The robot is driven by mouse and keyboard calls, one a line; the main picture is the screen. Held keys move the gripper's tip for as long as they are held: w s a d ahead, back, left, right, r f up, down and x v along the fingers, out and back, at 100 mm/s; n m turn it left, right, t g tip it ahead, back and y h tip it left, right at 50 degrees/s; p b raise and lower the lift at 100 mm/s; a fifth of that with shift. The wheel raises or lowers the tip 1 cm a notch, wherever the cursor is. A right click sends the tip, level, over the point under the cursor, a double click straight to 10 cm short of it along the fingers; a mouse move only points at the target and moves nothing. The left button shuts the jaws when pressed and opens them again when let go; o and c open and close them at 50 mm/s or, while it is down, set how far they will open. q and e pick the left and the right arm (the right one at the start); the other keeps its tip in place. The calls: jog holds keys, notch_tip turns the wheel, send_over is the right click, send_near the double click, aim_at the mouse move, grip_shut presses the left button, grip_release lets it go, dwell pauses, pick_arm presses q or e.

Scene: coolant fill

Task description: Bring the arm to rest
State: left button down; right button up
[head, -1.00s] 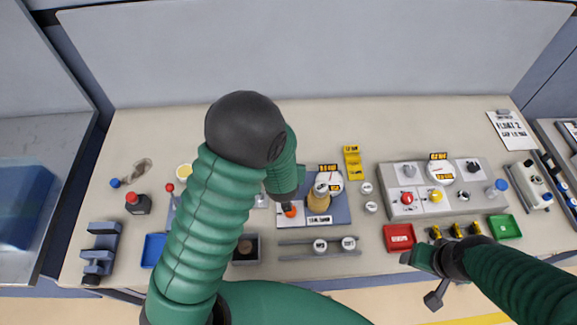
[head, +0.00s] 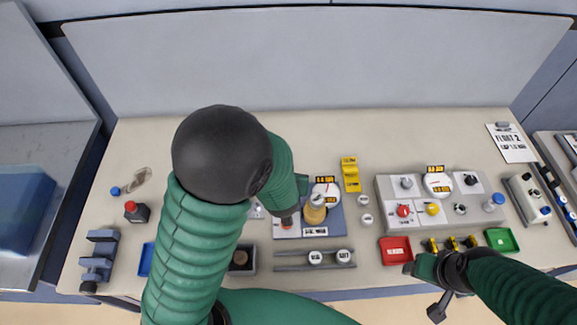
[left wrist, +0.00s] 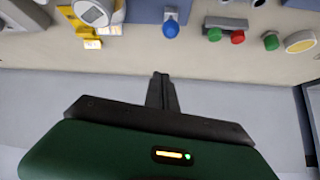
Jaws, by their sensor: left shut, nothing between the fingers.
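In the head view my left arm rises from the bottom and bends at a dark round joint (head: 222,153). Its green forearm reaches down right over the blue gauge panel (head: 338,225), hiding part of it. The left fingers are hidden there. In the left wrist view the left gripper (left wrist: 162,82) is shut and empty, its dark fingers together and apart from the bench items. My right gripper (head: 428,268) is by the front edge near the red tray (head: 397,251); its finger gap cannot be made out.
A grey control panel (head: 388,190) with knobs and a gauge stands right of centre. The back strip of bench (head: 400,130) is clear below the wall panel.

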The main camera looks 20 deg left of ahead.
pick_arm(q)
jog(key=shift+v, duration=1.2)
pick_arm(e)
jog(key=shift+r, duration=0.15)
pick_arm(q)
jog(key=shift+s+f, duration=0.15)
jog(key=shift+s, duration=0.05)
pick_arm(e)
jog(key=shift+s, duration=0.1)
